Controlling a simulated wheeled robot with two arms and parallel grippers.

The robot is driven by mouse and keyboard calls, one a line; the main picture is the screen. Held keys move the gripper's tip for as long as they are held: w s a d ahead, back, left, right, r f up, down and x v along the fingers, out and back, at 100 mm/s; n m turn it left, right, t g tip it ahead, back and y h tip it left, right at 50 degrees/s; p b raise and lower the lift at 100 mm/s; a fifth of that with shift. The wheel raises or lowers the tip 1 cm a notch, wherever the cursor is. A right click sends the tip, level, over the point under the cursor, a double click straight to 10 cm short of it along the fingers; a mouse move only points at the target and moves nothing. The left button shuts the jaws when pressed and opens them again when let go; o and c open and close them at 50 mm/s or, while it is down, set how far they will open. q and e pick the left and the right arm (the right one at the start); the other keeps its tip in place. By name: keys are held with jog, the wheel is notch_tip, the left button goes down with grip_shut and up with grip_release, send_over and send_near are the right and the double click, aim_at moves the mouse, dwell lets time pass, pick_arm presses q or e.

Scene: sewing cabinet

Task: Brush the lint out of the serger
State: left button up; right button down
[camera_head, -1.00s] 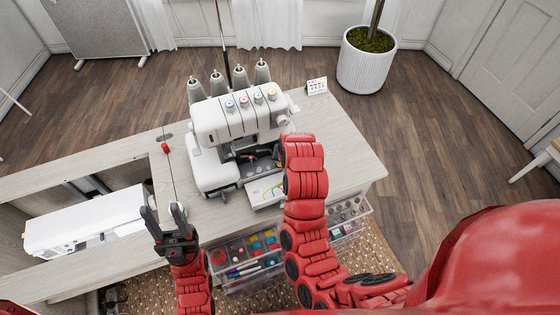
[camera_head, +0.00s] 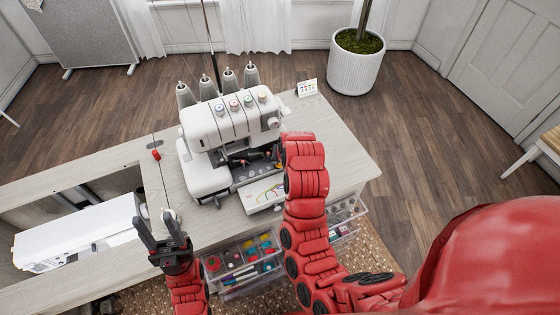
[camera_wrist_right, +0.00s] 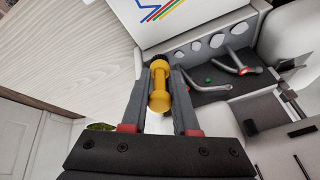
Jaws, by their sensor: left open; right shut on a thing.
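The white serger (camera_head: 225,125) stands on the cabinet top, with its front cover (camera_head: 262,192) folded down and its lower workings showing. My right gripper (camera_wrist_right: 159,85) is shut on a small yellow-handled brush (camera_wrist_right: 159,88). Dark bristles show at the brush's far end, beside the open cover and the looper area (camera_wrist_right: 215,80). In the head view my right arm hides that gripper's fingers and the brush. My left gripper (camera_head: 158,225) is open and empty, left of the serger near the cabinet's front edge.
A white sewing machine (camera_head: 85,235) lies in the cabinet opening at left. A red-ended item (camera_head: 156,155) rests on the top. A clear drawer (camera_head: 240,265) of notions juts below the front edge. A small card (camera_head: 307,88) stands at the back right corner.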

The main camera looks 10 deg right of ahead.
jog(key=shift+a, duration=0.1)
jog(key=shift+s+a+p, duration=0.2)
jog(key=shift+a+p, duration=0.15)
jog(key=shift+a, duration=0.6)
jog(key=shift+s+a, duration=0.2)
jog(key=shift+a, duration=0.8)
jog(key=shift+a+p, duration=0.15)
jog(key=shift+p, duration=0.2)
jog(key=shift+s+a+r, duration=0.1)
jog(key=shift+s+a, duration=0.05)
jog(key=shift+a, duration=0.8)
jog(key=shift+s+a+p, duration=0.25)
jog(key=shift+a+p, duration=0.2)
jog(key=shift+a, duration=0.55)
